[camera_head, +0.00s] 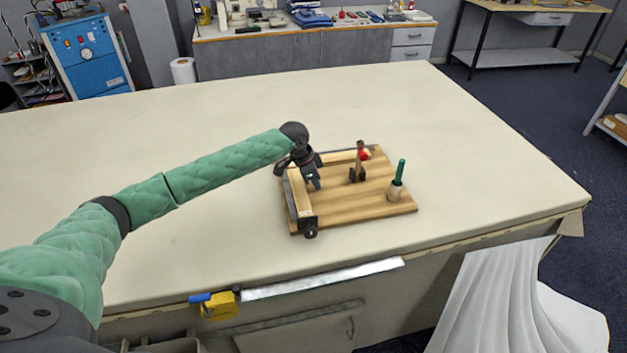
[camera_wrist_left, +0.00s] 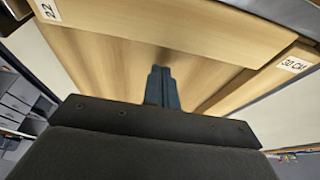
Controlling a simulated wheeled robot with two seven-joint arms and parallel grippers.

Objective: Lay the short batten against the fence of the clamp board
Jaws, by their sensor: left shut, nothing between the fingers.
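The clamp board (camera_head: 350,203) is a wooden board lying on the table. A dark fence (camera_head: 291,205) runs along its left edge. A pale batten (camera_head: 301,197) lies along the left side, beside the fence and seemingly touching it. Another pale batten (camera_head: 343,157) lies along the back edge. In the wrist view one batten (camera_wrist_left: 150,25) is marked 22 and the other (camera_wrist_left: 270,75) 30 CM; the left one appears to be the 22, the short batten. My left gripper (camera_head: 316,184) is shut and empty, above the board just right of the left batten. Its fingers (camera_wrist_left: 162,87) show together in the wrist view.
A red-knobbed clamp (camera_head: 359,167) and a green-handled tool in a wooden holder (camera_head: 397,188) stand on the board. A yellow tape measure (camera_head: 219,305) and a metal rule (camera_head: 322,278) are at the table's front edge. The cloth table (camera_head: 480,160) is clear around the board.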

